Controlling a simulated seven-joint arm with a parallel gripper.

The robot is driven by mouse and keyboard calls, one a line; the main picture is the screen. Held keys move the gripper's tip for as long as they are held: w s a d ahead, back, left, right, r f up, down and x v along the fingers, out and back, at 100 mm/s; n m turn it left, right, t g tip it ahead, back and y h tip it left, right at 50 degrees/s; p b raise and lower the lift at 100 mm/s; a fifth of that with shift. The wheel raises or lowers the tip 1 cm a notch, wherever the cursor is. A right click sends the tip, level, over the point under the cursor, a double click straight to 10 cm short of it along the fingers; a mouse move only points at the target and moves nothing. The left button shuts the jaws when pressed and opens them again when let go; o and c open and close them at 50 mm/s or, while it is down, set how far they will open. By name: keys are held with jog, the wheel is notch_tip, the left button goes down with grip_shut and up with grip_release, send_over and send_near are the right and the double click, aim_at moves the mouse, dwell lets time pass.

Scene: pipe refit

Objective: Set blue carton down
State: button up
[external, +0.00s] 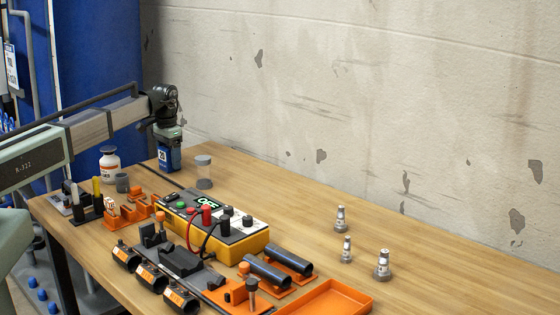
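The blue carton (168,159) is upright at the far left part of the table, directly below my gripper (167,143). It has a white label on its front. My gripper points down and appears closed around the top of the carton; its fingertips are small and hard to make out. The carton's base is at or just above the table top; I cannot tell whether it touches.
A yellow power box (245,246), orange holders and an orange tray (325,299) fill the front.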

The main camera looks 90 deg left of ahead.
aim_at(168, 147)
jog(key=shift+o, duration=1)
jog(key=shift+r, duration=0.15)
notch_tip(168, 147, up, 12)
